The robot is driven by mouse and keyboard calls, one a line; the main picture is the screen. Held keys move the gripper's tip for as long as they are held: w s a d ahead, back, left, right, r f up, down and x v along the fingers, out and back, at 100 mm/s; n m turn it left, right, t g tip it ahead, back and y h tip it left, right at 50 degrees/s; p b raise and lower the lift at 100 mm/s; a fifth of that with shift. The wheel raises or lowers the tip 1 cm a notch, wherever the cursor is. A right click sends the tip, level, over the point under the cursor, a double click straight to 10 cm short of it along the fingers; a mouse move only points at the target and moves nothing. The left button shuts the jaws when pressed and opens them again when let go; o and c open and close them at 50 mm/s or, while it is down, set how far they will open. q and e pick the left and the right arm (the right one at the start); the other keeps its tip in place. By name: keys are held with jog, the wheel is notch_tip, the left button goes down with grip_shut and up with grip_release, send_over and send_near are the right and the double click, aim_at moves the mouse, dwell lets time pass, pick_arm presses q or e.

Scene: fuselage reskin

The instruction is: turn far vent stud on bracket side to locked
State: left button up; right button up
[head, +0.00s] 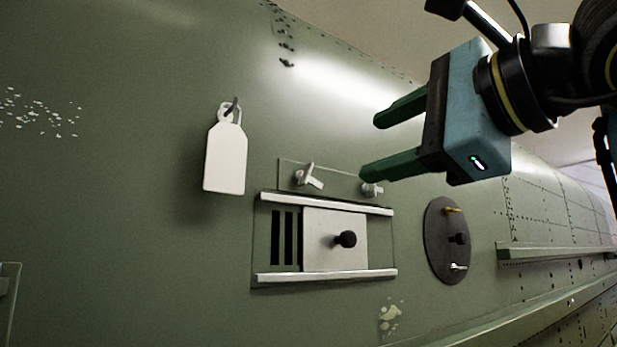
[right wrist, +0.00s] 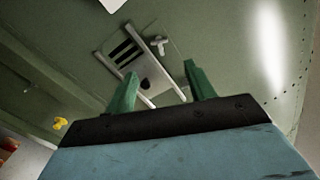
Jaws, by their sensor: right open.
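The vent is a plate with dark slots (head: 284,238), a pale sliding cover (head: 325,228) with a black knob (head: 346,239), and two rails. Above its upper rail sit two light wing studs: a left stud (head: 309,177) and a right stud (head: 371,190). The right stud is just below the lower fingertip of my right gripper (head: 371,148); I cannot tell whether they touch. My right gripper is open and empty. In the right wrist view one stud (right wrist: 158,45) shows beyond the open fingers (right wrist: 160,72). My left gripper is not in view.
A white tag (head: 225,158) hangs from a hook left of the vent. A dark round plate (head: 437,255) with small fittings is to the right. A long ledge (head: 550,252) runs along the skin farther right. A blurred yellow thing (right wrist: 60,123) shows in the wrist view.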

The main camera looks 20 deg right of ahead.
aim_at(308, 174)
jog(key=p+x, duration=0.4)
jog(key=x, duration=0.7)
jog(key=shift+a, duration=0.2)
jog(key=shift+w+a, duration=0.1)
jog(key=shift+w, duration=0.3)
jog(key=shift+w+f, duration=0.1)
jog(key=shift+w, duration=0.05)
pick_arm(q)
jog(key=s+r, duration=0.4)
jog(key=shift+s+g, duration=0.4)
pick_arm(e)
jog(key=c, duration=1)
